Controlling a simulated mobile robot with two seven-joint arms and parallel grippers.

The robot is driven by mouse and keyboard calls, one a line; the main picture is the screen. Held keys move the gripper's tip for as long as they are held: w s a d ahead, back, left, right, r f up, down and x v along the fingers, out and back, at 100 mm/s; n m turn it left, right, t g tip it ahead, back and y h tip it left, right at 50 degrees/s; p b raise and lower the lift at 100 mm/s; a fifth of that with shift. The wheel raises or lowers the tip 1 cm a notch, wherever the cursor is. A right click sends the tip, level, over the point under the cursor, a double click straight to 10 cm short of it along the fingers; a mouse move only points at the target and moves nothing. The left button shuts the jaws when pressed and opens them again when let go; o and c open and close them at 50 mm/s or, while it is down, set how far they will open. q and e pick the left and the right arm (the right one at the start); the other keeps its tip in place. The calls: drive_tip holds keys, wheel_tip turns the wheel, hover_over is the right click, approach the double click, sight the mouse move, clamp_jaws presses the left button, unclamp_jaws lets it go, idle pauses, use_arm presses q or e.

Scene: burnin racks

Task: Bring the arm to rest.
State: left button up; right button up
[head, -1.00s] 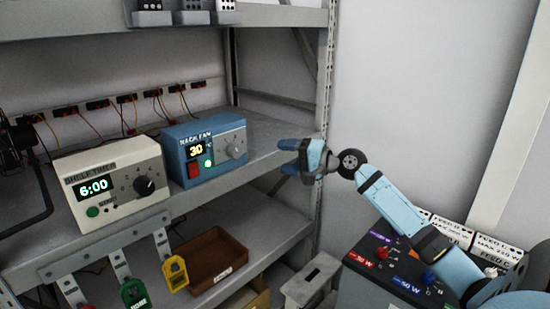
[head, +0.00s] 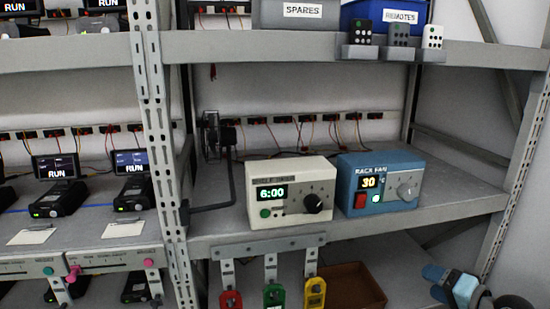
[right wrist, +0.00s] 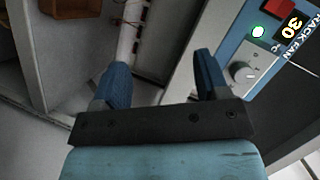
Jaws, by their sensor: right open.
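My right gripper (head: 438,284) is at the lower right of the head view, in front of the rack and below the shelf edge that bears the blue rack fan unit (head: 383,184). In the right wrist view its two blue fingers (right wrist: 160,68) stand apart with nothing between them. Part of the rack fan unit (right wrist: 273,50) shows there to the right of the fingers. In the head view, much of my right arm is cut off by the lower frame edge. My left gripper is not in view.
A cream shelf timer (head: 290,192) reading 6:00 stands left of the rack fan unit. Red, green and yellow tags hang below the shelf edge (head: 345,227). A brown tray (head: 352,287) sits on the lower shelf. A rack post (head: 520,170) stands at the right.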

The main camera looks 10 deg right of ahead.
drive_tip(key=s+a+f+n+g+h, duration=0.1)
drive_tip(key=s+a+f+n, duration=0.1)
drive_tip(key=s+a+f, duration=0.45)
drive_tip(key=s+a+f+n+g, duration=0.1)
drive_tip(key=s+a+f+n, duration=0.2)
drive_tip(key=f, duration=0.6)
drive_tip(key=s+a+f+n+g+h, duration=0.1)
drive_tip(key=s+a+f+n, duration=0.25)
drive_tip(key=s+a, duration=0.4)
drive_tip(key=s+a+f+n, duration=0.2)
drive_tip(key=s+a+f, duration=0.35)
drive_tip(key=a, duration=0.35)
wheel_tip(320, 180, up, 13)
drive_tip(key=d+p, duration=0.1)
drive_tip(key=p, duration=1.2)
drive_tip(key=shift+s+d+f+n, duration=0.15)
drive_tip(key=shift+s+f+n, duration=0.05)
drive_tip(key=shift+s+n, duration=0.2)
